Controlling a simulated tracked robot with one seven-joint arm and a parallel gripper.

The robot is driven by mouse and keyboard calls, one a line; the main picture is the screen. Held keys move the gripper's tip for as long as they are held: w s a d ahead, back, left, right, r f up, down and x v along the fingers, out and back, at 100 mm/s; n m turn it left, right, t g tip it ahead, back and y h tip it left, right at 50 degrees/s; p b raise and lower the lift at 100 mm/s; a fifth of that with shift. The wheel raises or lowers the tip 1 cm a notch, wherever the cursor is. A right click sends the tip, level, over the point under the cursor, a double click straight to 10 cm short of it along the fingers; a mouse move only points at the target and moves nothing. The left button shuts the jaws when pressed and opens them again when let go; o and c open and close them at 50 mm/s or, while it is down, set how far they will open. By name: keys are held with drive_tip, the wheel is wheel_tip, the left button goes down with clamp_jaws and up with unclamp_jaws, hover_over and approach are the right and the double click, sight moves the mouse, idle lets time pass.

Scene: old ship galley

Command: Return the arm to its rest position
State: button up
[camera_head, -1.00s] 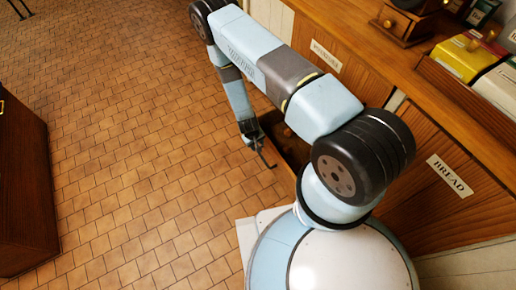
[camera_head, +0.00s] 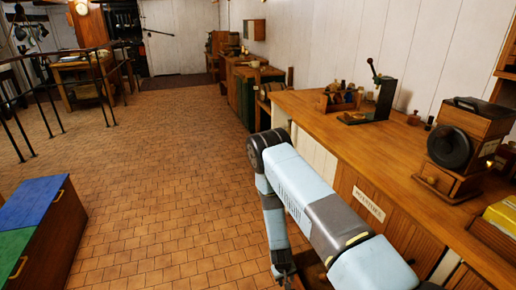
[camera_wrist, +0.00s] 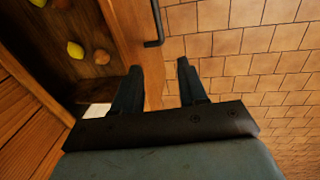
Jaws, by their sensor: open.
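My arm (camera_head: 305,205) reaches out along the counter front in the head view, its elbow raised and its forearm hanging down. My gripper (camera_wrist: 158,65) is open and empty in the wrist view, its two fingers apart. Between and beyond the fingers are an open drawer's wooden front, its black handle (camera_wrist: 154,38) and the tiled floor. The drawer (camera_wrist: 118,32) lies to the left and holds several fruit-like items, including a yellow one (camera_wrist: 75,49). In the head view the gripper is low at the bottom edge and its fingers are not clear.
The wooden counter (camera_head: 400,165) runs along the right, carrying a coffee grinder (camera_head: 465,150), a dark press-like device (camera_head: 380,95) and a small wooden rack (camera_head: 340,97). A chest with blue and green lids (camera_head: 32,200) stands at left. The tiled floor (camera_head: 170,180) between is clear.

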drive_tip(key=w+a+r+y, duration=0.1)
drive_tip(key=w+r, duration=0.2)
drive_tip(key=r, duration=0.3)
drive_tip(key=w+a+r, duration=0.1)
drive_tip(key=w+r, duration=0.2)
drive_tip(key=r, duration=0.2)
wheel_tip(320, 180, up, 36)
drive_tip(key=w+d+m+t+y, duration=0.2)
drive_tip(key=s+d+r+t, duration=0.1)
drive_tip(key=s+d+r, duration=0.3)
drive_tip(key=r, duration=0.5)
drive_tip(key=s+d+r, duration=0.1)
drive_tip(key=s+r, duration=0.6)
drive_tip(key=r, duration=0.2)
drive_tip(key=s+d+r, duration=0.1)
drive_tip(key=s+r, duration=0.2)
drive_tip(key=s, duration=0.3)
drive_tip(key=s+d+r+m+t, duration=0.1)
drive_tip(key=s+d+r, duration=0.1)
drive_tip(key=s+r, duration=0.2)
drive_tip(key=s+d+r+h, duration=0.1)
drive_tip(key=s+d+r, duration=0.1)
drive_tip(key=s, duration=0.8)
drive_tip(key=shift+d+r+t, duration=0.25)
drive_tip(key=shift+r+t, duration=0.15)
drive_tip(key=shift+r, duration=0.35)
drive_tip(key=shift+d, duration=0.1)
